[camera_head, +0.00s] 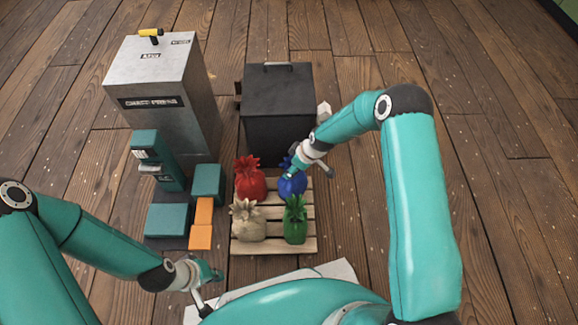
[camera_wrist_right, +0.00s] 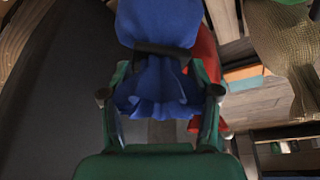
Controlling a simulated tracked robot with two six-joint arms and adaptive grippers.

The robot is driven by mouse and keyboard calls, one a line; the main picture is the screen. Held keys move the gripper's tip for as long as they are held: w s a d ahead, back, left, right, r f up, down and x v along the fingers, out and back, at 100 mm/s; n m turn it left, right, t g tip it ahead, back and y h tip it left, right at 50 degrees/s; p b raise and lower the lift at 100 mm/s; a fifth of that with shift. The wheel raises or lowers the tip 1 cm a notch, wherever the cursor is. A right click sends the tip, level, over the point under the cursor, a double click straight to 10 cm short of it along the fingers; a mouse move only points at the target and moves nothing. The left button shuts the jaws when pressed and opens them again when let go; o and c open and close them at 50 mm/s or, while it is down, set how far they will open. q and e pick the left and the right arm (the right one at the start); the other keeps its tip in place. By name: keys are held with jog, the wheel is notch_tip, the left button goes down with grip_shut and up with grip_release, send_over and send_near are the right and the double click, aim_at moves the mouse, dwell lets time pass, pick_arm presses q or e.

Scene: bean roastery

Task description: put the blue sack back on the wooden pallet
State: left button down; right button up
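The blue sack (camera_head: 294,185) stands at the back right of the wooden pallet (camera_head: 274,246). In the right wrist view the blue sack (camera_wrist_right: 158,22) has a dark band round its neck and a ruffled top towards the camera. My right gripper (camera_head: 311,172) is at the top of this sack. Its two fingers (camera_wrist_right: 160,72) are spread, one on each side of the neck; whether they touch the cloth is hard to see. My left gripper (camera_head: 208,287) is low at the front left, away from the pallet; its fingers are too small to judge.
A red sack (camera_head: 250,184), a beige sack (camera_head: 248,222) and a green sack (camera_head: 295,222) share the pallet. A dark box (camera_head: 279,115) stands close behind it. Teal crates (camera_head: 208,184) and orange blocks (camera_head: 201,237) lie on the left, before a grey machine (camera_head: 165,85).

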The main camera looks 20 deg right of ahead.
jog(key=shift+r, duration=0.1)
jog(key=p+v, duration=0.4)
jog(key=v, duration=0.7)
jog(key=s+a+f+m+g, duration=0.1)
jog(key=s+a+m, duration=0.1)
jog(key=s, duration=0.6)
jog(key=s+a+f+m, duration=0.2)
jog(key=s+a+m, duration=0.1)
jog(key=s+m, duration=0.2)
jog(key=s+a+f+m+g+y, duration=0.1)
jog(key=s+a+m, duration=0.2)
jog(key=s, duration=0.7)
jog(key=shift+s+a+f+m+g, duration=0.2)
jog(key=shift+s+f+m+g, duration=0.1)
jog(key=shift+s+f+m, duration=0.1)
notch_tip(320, 180, up, 37)
jog(key=p, duration=3.7)
jog(key=shift+f, duration=0.2)
jog(key=shift+s, duration=0.1)
